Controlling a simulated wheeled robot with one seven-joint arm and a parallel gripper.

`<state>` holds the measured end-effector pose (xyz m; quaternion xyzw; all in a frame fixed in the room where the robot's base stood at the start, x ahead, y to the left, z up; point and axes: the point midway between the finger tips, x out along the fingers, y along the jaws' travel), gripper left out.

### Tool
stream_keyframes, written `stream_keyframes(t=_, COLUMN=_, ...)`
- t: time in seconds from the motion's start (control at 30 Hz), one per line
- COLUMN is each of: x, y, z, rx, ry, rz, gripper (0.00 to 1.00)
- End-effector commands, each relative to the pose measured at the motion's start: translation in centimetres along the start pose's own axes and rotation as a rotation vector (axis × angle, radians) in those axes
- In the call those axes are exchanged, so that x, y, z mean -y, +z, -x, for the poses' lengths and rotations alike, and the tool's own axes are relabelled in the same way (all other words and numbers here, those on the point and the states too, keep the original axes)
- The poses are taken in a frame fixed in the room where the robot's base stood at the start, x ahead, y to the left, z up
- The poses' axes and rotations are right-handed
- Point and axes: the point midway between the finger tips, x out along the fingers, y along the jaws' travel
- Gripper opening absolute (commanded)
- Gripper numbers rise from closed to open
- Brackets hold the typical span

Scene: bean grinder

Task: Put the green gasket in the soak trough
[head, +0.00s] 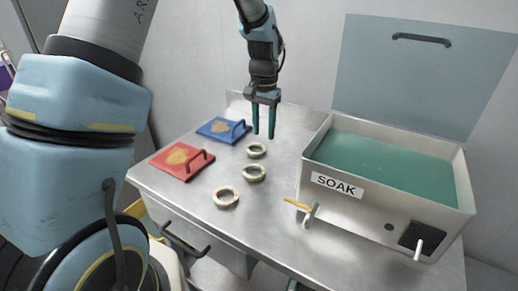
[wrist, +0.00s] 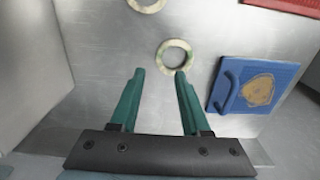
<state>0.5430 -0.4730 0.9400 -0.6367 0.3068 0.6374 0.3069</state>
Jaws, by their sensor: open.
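Three ring gaskets lie flat in a rough row on the metal counter. The back gasket (head: 257,156) is pale with greenish patches; it also shows in the wrist view (wrist: 174,42). The middle gasket (head: 254,181) looks pale olive, and the front gasket (head: 226,206) more tan. Which one is the green gasket is hard to tell. My gripper (head: 263,136) is open and empty, pointing down just above the back gasket, which lies just beyond its fingertips (wrist: 160,72) in the wrist view. The soak trough (head: 380,218), labelled SOAK, stands open at right with green liquid inside.
A blue board (head: 217,125) and a red board (head: 180,170), each with a handle, lie left of the gaskets. The trough's raised lid (head: 420,75) stands behind it. A yellow-handled tap (head: 297,204) sticks out at its front left corner. Bare counter separates gaskets and trough.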

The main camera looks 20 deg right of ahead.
Motion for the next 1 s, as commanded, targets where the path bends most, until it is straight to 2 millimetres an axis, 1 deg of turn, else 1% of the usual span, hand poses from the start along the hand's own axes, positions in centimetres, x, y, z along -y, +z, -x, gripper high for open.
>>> stream_keyframes(t=0.17, x=-0.1, y=0.1, z=-1.1, rx=0.002, ry=0.000, rz=0.000, gripper=0.47)
stream_keyframes(t=0.4, x=-0.5, y=0.6, z=-4.5, rx=0.003, ry=0.000, rz=0.001, gripper=0.47)
stream_keyframes(t=0.5, x=-0.5, y=0.5, z=-5.4, rx=0.002, ry=0.000, rz=0.001, gripper=0.47)
stream_keyframes(t=0.6, x=-0.5, y=0.5, z=-5.8, rx=-0.001, ry=-0.001, rz=0.001, gripper=0.47)
stream_keyframes(t=0.77, x=-0.5, y=0.5, z=-5.8, rx=-0.001, ry=-0.001, rz=0.001, gripper=0.47)
stream_keyframes(t=0.87, x=-0.5, y=0.5, z=-5.8, rx=-0.001, ry=-0.001, rz=0.001, gripper=0.38)
stream_keyframes(t=1.0, x=-0.5, y=0.5, z=-5.8, rx=-0.001, ry=-0.001, rz=0.001, gripper=0.22)
